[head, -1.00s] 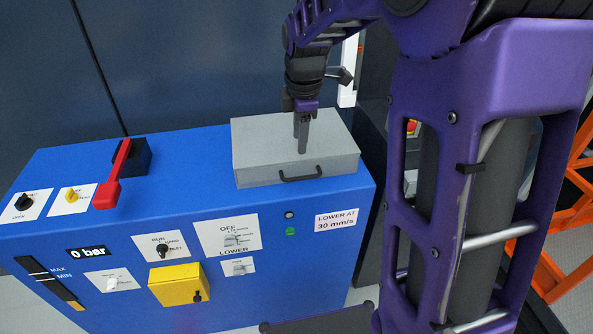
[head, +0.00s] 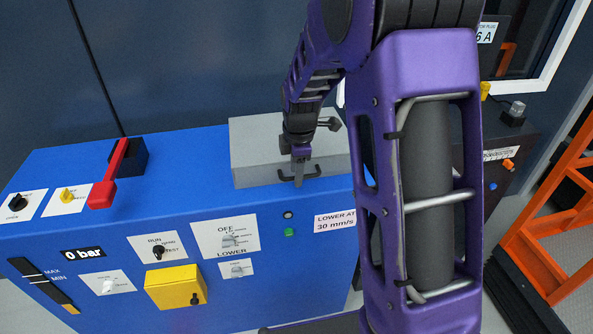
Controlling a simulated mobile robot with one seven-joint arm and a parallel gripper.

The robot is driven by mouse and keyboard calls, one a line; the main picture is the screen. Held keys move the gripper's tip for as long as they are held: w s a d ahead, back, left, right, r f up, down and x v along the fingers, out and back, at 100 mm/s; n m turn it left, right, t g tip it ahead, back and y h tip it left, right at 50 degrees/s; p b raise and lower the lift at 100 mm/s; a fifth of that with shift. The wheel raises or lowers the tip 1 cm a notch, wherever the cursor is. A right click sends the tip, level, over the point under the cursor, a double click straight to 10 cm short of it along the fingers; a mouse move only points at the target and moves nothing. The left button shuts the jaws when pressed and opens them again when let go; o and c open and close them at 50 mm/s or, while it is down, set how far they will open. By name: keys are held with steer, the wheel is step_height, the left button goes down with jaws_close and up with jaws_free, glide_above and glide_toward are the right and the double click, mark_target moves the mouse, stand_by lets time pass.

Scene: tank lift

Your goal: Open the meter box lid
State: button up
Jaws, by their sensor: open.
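The meter box (head: 256,150) is a grey box on the right part of the blue console's top. Its lid looks closed. A dark handle (head: 314,173) shows low on its front side. My gripper (head: 299,178) points down at the front of the box, with its fingers in front of the handle in the picture. The fingers overlap in this view and hide the handle's middle. I cannot tell whether they touch it. My gripper is open and holds nothing visible.
The blue console (head: 120,222) carries a red lever (head: 110,180), several switches and a yellow box (head: 175,286). A dark wall stands close behind it. An orange frame (head: 550,215) stands at the right.

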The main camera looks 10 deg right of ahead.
jaws_close()
stand_by(1.3)
